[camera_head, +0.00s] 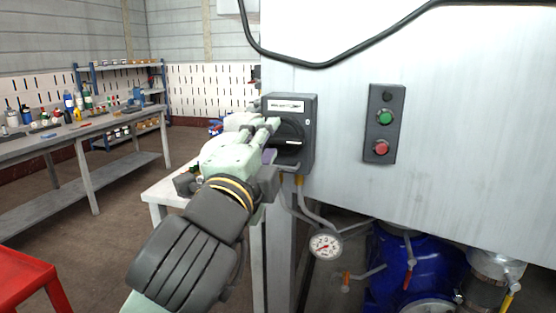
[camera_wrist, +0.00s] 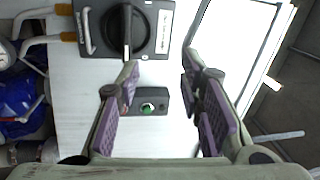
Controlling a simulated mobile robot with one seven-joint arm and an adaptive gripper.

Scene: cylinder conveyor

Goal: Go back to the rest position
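My gripper (camera_head: 274,140) is in front of the dark switch box (camera_head: 307,127) on the metal cabinet, at the end of my raised arm. In the wrist view my gripper (camera_wrist: 160,85) has its two purple-padded fingers apart, with nothing held between them. The black rotary knob (camera_wrist: 127,30) of the switch box shows beyond the left fingertip, at the top of the wrist view. I cannot tell from these views whether a finger touches the box.
A button panel with a green button (camera_head: 386,117) and a red button (camera_head: 381,147) is on the cabinet (camera_head: 470,120). A pressure gauge (camera_head: 326,246) and a blue tank (camera_head: 410,265) are below. A workbench (camera_head: 80,140) stands left, a red stool (camera_head: 30,280) at lower left. Open floor lies between.

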